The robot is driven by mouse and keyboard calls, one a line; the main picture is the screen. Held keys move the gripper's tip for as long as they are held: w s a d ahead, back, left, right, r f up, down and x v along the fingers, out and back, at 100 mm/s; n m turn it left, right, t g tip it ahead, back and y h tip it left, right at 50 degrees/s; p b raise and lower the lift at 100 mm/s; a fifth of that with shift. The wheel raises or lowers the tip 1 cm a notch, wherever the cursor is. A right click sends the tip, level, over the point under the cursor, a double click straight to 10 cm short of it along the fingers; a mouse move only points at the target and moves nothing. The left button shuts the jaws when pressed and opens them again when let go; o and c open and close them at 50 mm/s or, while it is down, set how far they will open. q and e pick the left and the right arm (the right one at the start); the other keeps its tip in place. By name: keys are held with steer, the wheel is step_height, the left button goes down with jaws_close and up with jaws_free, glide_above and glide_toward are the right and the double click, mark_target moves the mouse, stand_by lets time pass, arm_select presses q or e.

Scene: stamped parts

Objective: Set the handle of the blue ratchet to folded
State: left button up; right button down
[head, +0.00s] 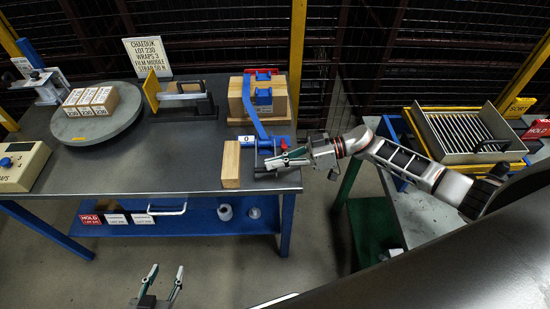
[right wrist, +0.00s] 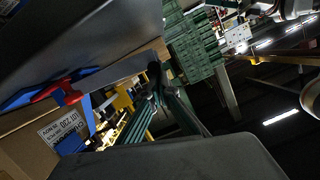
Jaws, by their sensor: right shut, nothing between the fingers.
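The blue ratchet (head: 268,142) lies at the right front of the grey workbench, at the lower end of a blue strap (head: 250,105). A white tag marked 0 is at its left end. A small red part (head: 284,143) shows at its right; I cannot tell the handle's angle. My right gripper (head: 270,163) is shut and empty, just in front of the ratchet; contact is unclear. Its fingers (right wrist: 162,85) also show in the right wrist view. My left gripper (head: 164,272) is open and empty at the bottom of the head view, away from the bench.
A strapped carton (head: 279,104) with red and blue parts on top stands behind the ratchet. A wooden block (head: 231,165) stands left of my right gripper. A round turntable (head: 115,128) with small boxes is at the left. The bench's front middle is clear.

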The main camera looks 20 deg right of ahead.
steer(key=shift+s+f, duration=0.2)
steer(key=shift+f, duration=0.5)
